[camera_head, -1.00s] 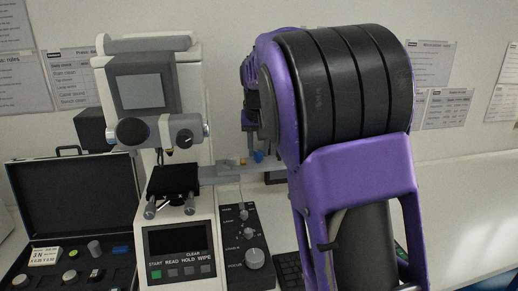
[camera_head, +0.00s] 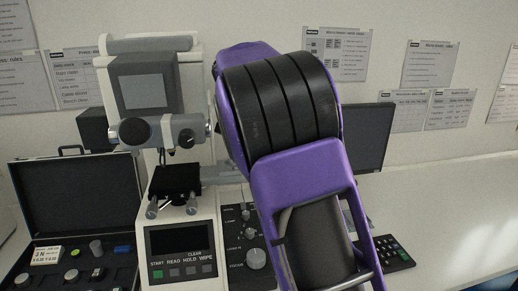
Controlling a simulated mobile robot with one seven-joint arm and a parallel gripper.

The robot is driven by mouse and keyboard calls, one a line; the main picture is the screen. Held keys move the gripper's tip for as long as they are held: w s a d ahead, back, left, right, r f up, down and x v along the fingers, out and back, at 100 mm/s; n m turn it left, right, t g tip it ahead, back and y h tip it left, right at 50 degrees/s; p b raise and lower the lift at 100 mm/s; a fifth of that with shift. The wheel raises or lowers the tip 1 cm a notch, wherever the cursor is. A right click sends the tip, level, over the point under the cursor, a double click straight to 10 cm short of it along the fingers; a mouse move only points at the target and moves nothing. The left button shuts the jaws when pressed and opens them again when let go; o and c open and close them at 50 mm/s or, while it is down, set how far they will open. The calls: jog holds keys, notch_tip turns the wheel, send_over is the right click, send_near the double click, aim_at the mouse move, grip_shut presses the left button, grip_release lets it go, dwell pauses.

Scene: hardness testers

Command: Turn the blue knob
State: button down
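The hardness tester (camera_head: 155,215) stands left of centre, with a grey head and screen, a dark stage (camera_head: 177,179) and a panel of buttons. A grey arm reaches right from the stage. The small blue knob seen on that arm earlier is now hidden behind my purple and black arm (camera_head: 285,110). My arm fills the middle of the view, its upper left edge by the right end of the tester's head in the picture. My gripper is hidden behind my arm, so its opening and distance from the knob do not show.
An open black case (camera_head: 75,200) with small parts stands left of the tester. A side panel with knobs (camera_head: 255,258) is at its right. The white bench at the right is clear.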

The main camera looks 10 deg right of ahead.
jog(key=shift+m, duration=0.3)
jog(key=c, duration=0.6)
grip_release()
notch_tip(320, 180, up, 10)
dwell(0.4)
